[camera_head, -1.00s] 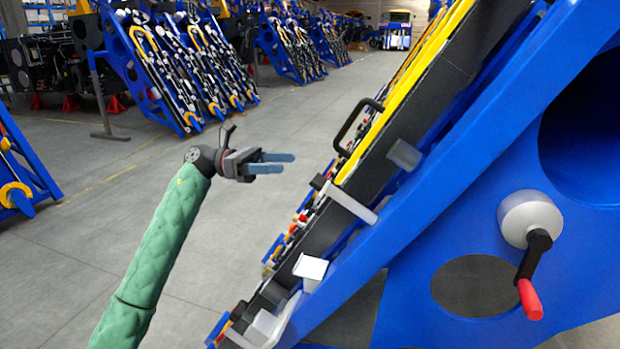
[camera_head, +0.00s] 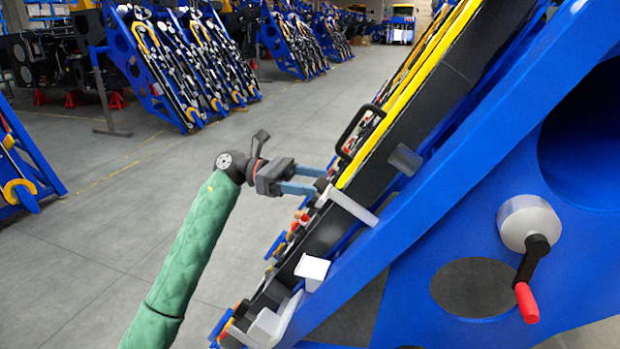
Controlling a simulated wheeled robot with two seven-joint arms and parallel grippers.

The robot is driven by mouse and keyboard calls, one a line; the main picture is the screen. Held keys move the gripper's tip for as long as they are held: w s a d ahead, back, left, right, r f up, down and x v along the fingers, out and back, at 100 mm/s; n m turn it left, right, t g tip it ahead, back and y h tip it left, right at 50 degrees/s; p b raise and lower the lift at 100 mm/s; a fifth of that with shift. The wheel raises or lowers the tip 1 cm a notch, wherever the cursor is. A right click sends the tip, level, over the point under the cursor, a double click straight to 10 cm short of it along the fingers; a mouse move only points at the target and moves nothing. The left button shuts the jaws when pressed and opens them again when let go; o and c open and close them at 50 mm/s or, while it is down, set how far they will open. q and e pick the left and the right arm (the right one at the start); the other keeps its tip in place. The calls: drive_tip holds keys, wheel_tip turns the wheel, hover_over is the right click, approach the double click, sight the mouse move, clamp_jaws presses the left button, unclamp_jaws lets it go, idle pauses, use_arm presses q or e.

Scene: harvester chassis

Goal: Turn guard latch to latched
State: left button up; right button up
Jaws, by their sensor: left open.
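My left gripper (camera_head: 316,180) comes in from the left with two blue fingers apart and nothing visibly held. Its fingertips are at the near side of a small black block (camera_head: 322,186) at the end of a white bar (camera_head: 352,206) on the tilted chassis (camera_head: 440,190). I cannot tell whether they touch the block. A crank with a black arm and red grip (camera_head: 526,302) hangs down from a grey round hub (camera_head: 529,222) on the blue side plate. No part is clearly marked as the guard latch. My right gripper is not in view.
A black loop handle (camera_head: 357,130) stands out from the chassis just above the left fingers. A white block (camera_head: 312,268) sticks out lower down. More blue racks (camera_head: 178,70) stand at the back.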

use_arm(q)
drive_tip(key=shift+d, duration=0.1)
drive_tip(key=c, duration=1)
